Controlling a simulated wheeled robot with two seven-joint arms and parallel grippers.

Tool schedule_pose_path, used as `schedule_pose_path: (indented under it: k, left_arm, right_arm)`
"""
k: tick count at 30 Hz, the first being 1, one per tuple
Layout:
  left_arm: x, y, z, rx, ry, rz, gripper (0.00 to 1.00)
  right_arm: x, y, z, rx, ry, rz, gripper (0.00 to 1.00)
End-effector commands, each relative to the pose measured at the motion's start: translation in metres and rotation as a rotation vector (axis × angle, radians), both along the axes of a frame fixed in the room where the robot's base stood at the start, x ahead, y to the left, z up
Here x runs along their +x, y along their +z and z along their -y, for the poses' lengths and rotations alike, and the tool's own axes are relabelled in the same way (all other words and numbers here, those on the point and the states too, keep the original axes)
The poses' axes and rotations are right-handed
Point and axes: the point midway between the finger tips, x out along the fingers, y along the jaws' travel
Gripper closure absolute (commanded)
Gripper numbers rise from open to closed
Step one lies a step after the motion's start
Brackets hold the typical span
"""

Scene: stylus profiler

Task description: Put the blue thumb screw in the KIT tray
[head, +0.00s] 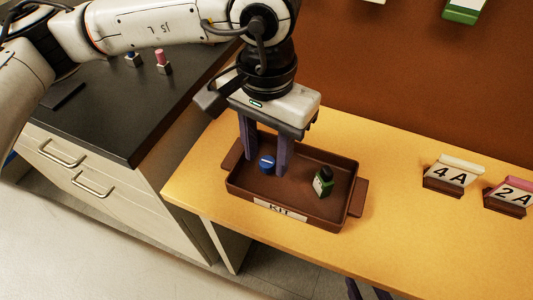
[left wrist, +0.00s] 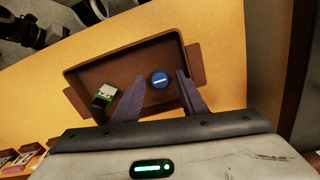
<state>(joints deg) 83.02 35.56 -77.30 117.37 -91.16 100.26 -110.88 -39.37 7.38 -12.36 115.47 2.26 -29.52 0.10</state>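The blue thumb screw (head: 266,162) is inside the brown KIT tray (head: 318,222), toward its left end; it also shows in the left wrist view (left wrist: 159,79). My left gripper (head: 266,168) points down into the tray. Its two purple fingers are apart, one on each side of the screw, and gaps show between them and the screw in the left wrist view. I cannot tell whether the screw rests on the tray floor. Two dark purple fingertips of what looks like my right gripper (head: 368,291) show apart at the bottom edge, cut off.
Label holders 4A (head: 452,173) and 2A (head: 510,193) stand at the right of the yellow table. A black counter (head: 110,105) at left holds a blue-topped item (head: 133,58) and a pink-topped item (head: 163,62).

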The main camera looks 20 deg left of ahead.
Motion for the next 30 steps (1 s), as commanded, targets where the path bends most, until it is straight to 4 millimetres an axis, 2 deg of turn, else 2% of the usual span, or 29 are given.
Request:
schedule_pose_path:
  k: [9, 15, 20, 30]
  left_arm:
    - [0.0, 0.07, 0.001, -0.001, -0.002, 0.003, 0.61]
    - [0.0, 0.099, 0.001, -0.001, -0.001, 0.001, 0.61]
    - [0.0, 0.107, 0.0, 0.0, -0.001, 0.0, 0.61]
    - [0.0, 0.107, 0.0, 0.0, -0.001, -0.001, 0.61]
  right_arm:
    - [-0.003, -0.001, 0.0, -0.002, 0.001, -0.007, 0.59]
    - [-0.003, -0.001, 0.0, -0.003, 0.001, -0.008, 0.59]
    - [-0.003, -0.001, 0.0, -0.003, 0.001, -0.008, 0.59]
    - [-0.003, -0.001, 0.0, -0.003, 0.001, -0.008, 0.59]
